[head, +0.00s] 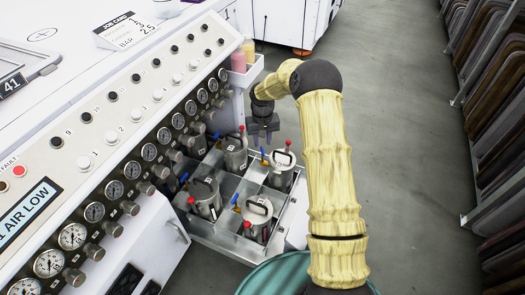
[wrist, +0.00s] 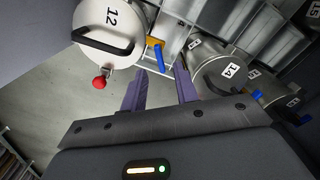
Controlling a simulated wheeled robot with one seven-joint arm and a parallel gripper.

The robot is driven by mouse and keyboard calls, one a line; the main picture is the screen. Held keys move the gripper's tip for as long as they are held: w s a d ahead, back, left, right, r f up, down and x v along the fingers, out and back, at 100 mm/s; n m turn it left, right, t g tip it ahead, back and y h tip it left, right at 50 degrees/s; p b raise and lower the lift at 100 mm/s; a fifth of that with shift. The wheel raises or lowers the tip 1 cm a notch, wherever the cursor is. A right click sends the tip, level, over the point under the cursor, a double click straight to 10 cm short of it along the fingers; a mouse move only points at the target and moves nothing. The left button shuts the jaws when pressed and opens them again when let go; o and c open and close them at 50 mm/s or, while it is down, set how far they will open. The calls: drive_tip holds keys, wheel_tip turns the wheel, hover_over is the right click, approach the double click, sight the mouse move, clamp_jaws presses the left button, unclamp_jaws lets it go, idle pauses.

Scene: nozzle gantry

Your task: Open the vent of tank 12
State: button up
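Tank 12 (wrist: 100,40), a pale round lid with a black handle (wrist: 100,42), is at the upper left of the wrist view. A red ball knob (wrist: 99,83) sticks out at its lower edge. A blue lever (wrist: 159,58) on a brass-coloured fitting (wrist: 152,41) is at its right edge. I cannot tell from the markings which is the vent. My gripper (wrist: 160,90) has its two purple fingers apart with nothing between them, just below the blue lever and not visibly touching it. In the head view my gripper (head: 263,138) hangs over the tank rack; the tank numbers there are too small to read.
Tank 14 (wrist: 215,70) with its own blue lever is close to the right finger. Several tanks stand in the grey divided rack (head: 232,243). The gauge panel (head: 120,170) borders it on the left; shelving (head: 490,110) stands across open floor (head: 400,120) at right.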

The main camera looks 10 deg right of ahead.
sight(262, 150)
wheel_tip(262, 150, down, 4)
drive_tip(key=shift+f+b, duration=0.1)
drive_tip(key=shift+b, duration=0.55)
clamp_jaws()
